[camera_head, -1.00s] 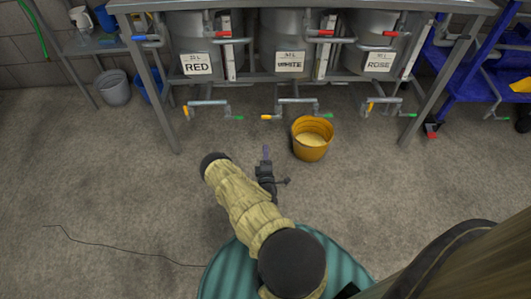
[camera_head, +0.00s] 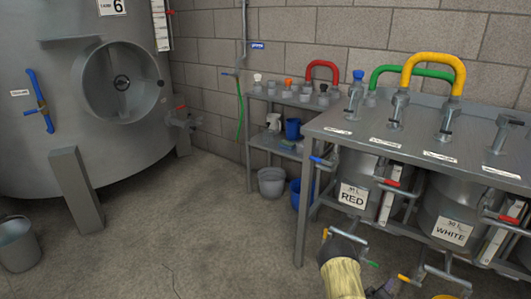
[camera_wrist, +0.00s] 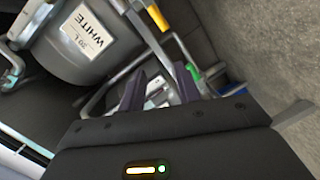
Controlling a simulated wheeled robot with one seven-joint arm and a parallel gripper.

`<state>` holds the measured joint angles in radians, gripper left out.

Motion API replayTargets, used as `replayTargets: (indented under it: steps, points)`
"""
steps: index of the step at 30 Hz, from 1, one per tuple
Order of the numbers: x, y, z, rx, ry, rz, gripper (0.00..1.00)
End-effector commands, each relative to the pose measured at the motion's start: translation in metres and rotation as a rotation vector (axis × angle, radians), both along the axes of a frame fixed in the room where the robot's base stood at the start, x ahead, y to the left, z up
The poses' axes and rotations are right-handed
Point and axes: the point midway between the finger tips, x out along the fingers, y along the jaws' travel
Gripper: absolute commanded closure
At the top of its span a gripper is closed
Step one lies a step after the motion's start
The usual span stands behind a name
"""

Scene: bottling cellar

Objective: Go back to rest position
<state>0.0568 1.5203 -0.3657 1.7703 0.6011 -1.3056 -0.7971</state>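My gripper (camera_wrist: 160,84) shows in the wrist view with its two dark fingers apart and nothing held between them. Pipes and a green-handled valve of the WHITE tank (camera_wrist: 85,42) lie beyond the fingers. In the head view my arm in its tan sleeve is at the bottom edge, in front of the steel bench. Only a small dark part of the gripper (camera_head: 383,290) shows there, and its fingers cannot be made out.
The steel bench (camera_head: 450,152) holds tanks labelled RED (camera_head: 352,196) and WHITE (camera_head: 453,231), with valves jutting forward. A grey bucket (camera_head: 271,182) stands by the shelf. A large vat (camera_head: 75,160) is at left. The middle floor is clear.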

Motion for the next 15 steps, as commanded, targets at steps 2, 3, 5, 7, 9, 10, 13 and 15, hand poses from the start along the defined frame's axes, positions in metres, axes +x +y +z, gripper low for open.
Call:
replayTargets:
  steps: [2,3,5,7,9,10,13,15]
  points:
    - [0.01,0.009,0.024,0.098,-0.006,-0.017,0.67]
    - [0.014,0.014,0.032,0.148,-0.006,-0.025,0.67]
    - [0.018,0.022,0.045,0.223,-0.003,-0.036,0.67]
    - [0.022,0.033,0.061,0.309,0.001,-0.047,0.67]
    - [0.025,0.045,0.077,0.393,0.009,-0.056,0.67]
    - [0.025,0.051,0.084,0.429,0.014,-0.06,0.67]
    - [0.026,0.072,0.108,0.544,0.029,-0.069,0.67]
    - [0.024,0.087,0.125,0.621,0.044,-0.074,0.67]
